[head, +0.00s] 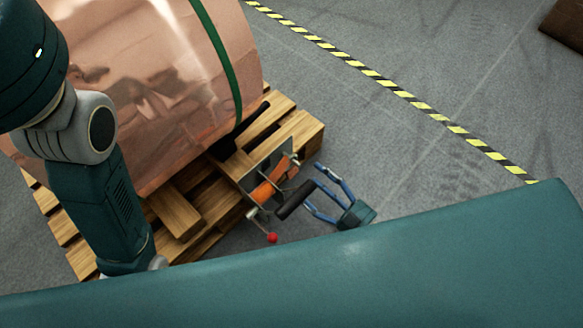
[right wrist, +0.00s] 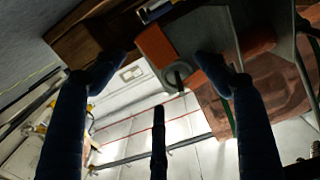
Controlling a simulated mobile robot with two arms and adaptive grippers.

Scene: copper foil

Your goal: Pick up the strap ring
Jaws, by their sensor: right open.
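No part that I can surely name as the strap ring stands out. A strapping device (head: 266,172) with a grey plate, an orange roller (head: 272,182), a dark cylindrical grip (head: 295,200) and a red ball knob (head: 272,238) sits at the pallet's edge. My right gripper (head: 312,188) is open, its blue fingers close to the dark grip; contact cannot be told. In the right wrist view, the open fingers (right wrist: 160,62) have a grey round part (right wrist: 178,75) and an orange part (right wrist: 155,45) between and beyond them. My left gripper is not in view.
A copper foil roll (head: 150,80) with a green strap (head: 222,55) lies on a wooden pallet (head: 300,128). My left arm stands before them. My own large teal part fills the foreground. Grey floor with a yellow-black line (head: 380,83) is free at the right.

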